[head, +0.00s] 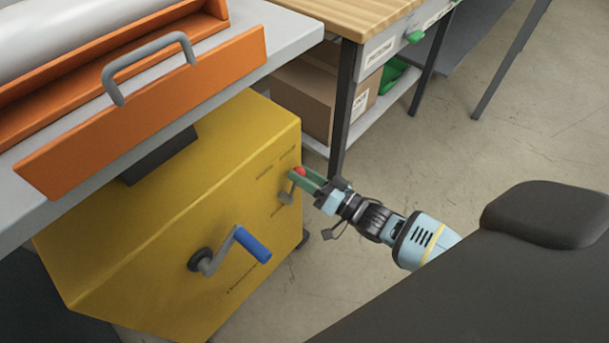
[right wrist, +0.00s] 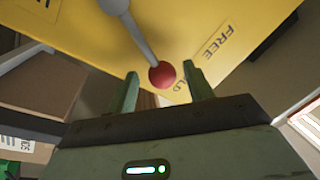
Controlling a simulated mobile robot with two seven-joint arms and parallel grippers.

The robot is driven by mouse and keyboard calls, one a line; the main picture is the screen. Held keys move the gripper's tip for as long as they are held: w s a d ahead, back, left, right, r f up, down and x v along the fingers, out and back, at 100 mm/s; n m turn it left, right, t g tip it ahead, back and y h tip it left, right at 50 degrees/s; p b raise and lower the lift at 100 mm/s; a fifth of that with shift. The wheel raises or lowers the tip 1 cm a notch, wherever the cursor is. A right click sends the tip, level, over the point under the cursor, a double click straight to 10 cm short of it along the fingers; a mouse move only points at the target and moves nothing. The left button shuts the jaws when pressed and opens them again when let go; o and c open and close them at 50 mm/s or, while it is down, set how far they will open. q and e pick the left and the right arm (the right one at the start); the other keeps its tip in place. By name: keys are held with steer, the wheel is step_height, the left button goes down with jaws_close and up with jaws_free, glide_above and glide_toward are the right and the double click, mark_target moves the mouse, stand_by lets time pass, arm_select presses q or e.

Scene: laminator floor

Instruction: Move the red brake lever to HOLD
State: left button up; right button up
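The red brake lever shows in the right wrist view as a grey rod with a red ball knob (right wrist: 162,75). In the head view its red knob (head: 299,171) is small, on the right side of the yellow cabinet (head: 190,215). My right gripper (head: 307,181) is at the knob. In the right wrist view its two green fingers are open on either side of the knob, with a gap on both sides. The label FREE (right wrist: 217,40) is readable to the right of the rod. The HOLD label is partly hidden behind the knob and finger. My left gripper is not in view.
A crank with a blue handle (head: 252,244) sticks out of the cabinet, left of my right arm. An orange guard with a grey handle (head: 148,62) is above. A wooden-topped bench (head: 350,12) with boxes below stands behind.

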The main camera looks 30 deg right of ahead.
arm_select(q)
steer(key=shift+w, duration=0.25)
arm_select(e)
steer(key=shift+s, duration=0.1)
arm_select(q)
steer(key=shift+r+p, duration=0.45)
arm_select(e)
steer(key=v, duration=0.7)
steer(key=shift+s+d, duration=0.2)
steer(key=shift+s, duration=0.05)
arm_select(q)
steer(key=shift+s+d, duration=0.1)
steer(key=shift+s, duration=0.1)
